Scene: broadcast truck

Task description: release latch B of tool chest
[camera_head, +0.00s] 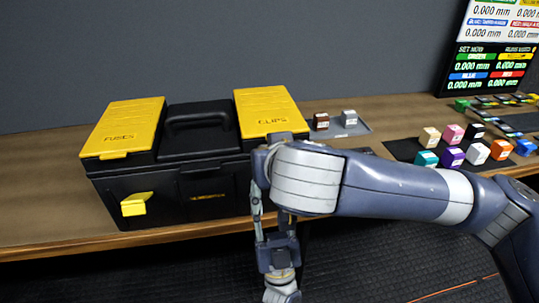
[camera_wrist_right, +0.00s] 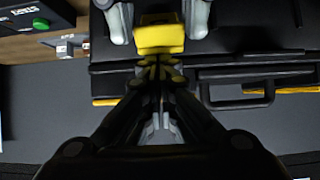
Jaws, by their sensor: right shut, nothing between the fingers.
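The black tool chest (camera_head: 160,190) stands on the bench, with yellow lids marked FUSES (camera_head: 122,130) and CLIPS (camera_head: 268,110). A yellow latch (camera_head: 136,204) juts from the left of its front. My right arm hides the front's right end in the head view. In the right wrist view a yellow latch (camera_wrist_right: 160,38) is at the top centre. My right gripper (camera_wrist_right: 160,66) is shut and empty, its tips right at this latch's edge; I cannot tell whether they touch. No letters show on the latches. My left gripper is not in view.
A black handle (camera_head: 197,118) lies between the lids. A grey tray (camera_head: 345,130) with small blocks is right of the chest. A dark mat (camera_head: 405,150) with several coloured blocks lies farther right. A display board (camera_head: 490,50) stands behind. Bench left of the chest is clear.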

